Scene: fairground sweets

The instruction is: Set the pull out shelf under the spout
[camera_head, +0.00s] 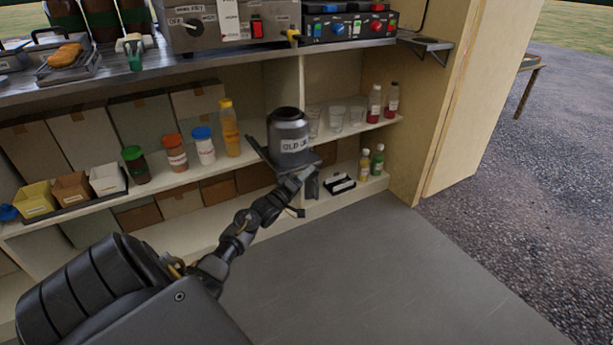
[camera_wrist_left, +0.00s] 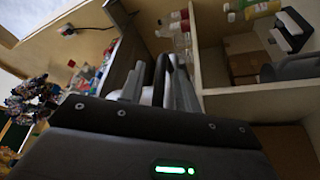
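My right gripper is not in view.
Sauce bottles (camera_head: 229,127), glasses (camera_head: 336,118) and red bottles (camera_head: 375,104) stand on the shelf behind. A black caddy (camera_head: 340,184) and small bottles (camera_head: 364,165) are lower right. A wooden side panel (camera_head: 455,100) bounds the right. The grey floor (camera_head: 370,270) is clear.

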